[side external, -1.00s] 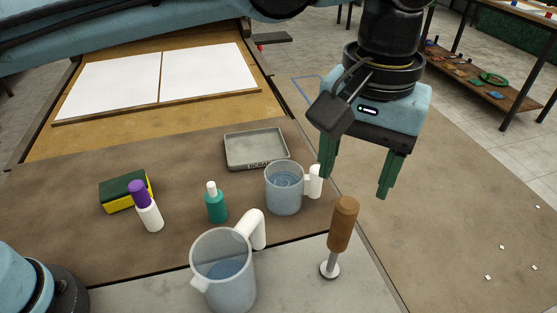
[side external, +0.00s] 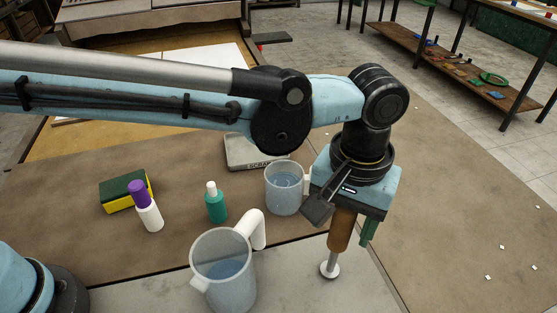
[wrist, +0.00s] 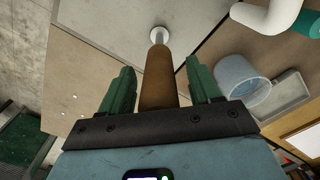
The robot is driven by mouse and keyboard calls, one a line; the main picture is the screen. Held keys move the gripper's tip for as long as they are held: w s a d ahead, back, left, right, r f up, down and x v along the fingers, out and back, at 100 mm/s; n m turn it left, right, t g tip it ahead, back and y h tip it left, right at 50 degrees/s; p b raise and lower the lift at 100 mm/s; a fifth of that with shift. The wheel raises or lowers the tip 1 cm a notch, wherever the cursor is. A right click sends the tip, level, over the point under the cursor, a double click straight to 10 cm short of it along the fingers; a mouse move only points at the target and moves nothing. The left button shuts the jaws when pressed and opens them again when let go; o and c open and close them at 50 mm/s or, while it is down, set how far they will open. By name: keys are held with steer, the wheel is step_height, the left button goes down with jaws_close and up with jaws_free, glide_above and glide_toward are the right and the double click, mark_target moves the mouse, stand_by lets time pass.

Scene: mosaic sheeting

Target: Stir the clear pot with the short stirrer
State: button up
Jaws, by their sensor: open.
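The stirrer (side external: 340,232) has a brown handle, a thin metal shaft and a pale round foot, and stands upright on the table. My gripper (wrist: 160,72) is open, with its green fingers on either side of the handle. In the wrist view, gaps show between the fingers and the handle (wrist: 157,72). In the side view one finger is hidden. Two clear pots with bluish liquid stand left of the stirrer: a larger spouted one (side external: 225,283) with a white handle in front, and a smaller one (side external: 282,200) behind. I cannot tell which one the task means.
A teal bottle (side external: 216,206), a purple-and-white bottle (side external: 148,212) and a green-yellow sponge (side external: 116,198) stand left of the pots. A grey tray (side external: 238,160) lies behind the smaller pot, partly covered by my arm. The table right of the stirrer is mostly clear.

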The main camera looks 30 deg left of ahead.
steer(key=shift+c, duration=0.4)
jaws_close()
steer(key=shift+r, duration=0.1)
